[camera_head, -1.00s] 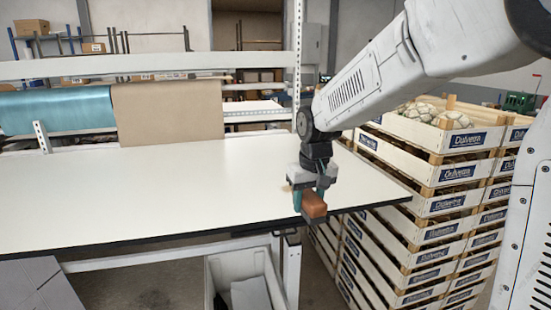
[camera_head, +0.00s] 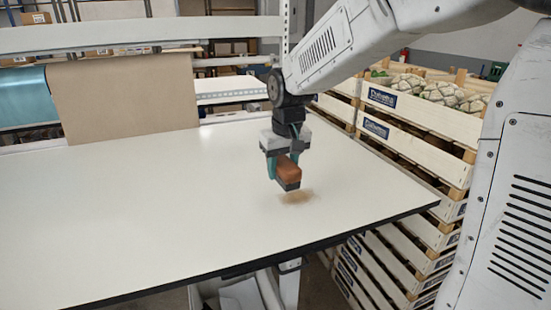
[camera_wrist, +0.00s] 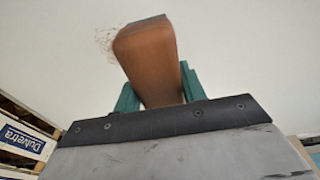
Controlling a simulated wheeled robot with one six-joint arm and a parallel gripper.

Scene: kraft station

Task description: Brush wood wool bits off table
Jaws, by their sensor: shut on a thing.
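My gripper (camera_head: 284,168) is shut on a brush with a brown wooden block (camera_head: 288,170) and dark underside. It holds the brush over the right part of the white table (camera_head: 130,210); whether the bristles touch the top I cannot tell.
Stacked wooden crates (camera_head: 420,118) with wrapped round goods stand close along the table's right side. A brown paper sheet (camera_head: 125,95) and a teal roll (camera_head: 25,95) hang behind the table. A pale bin (camera_head: 240,295) is below the front edge. The left tabletop is clear.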

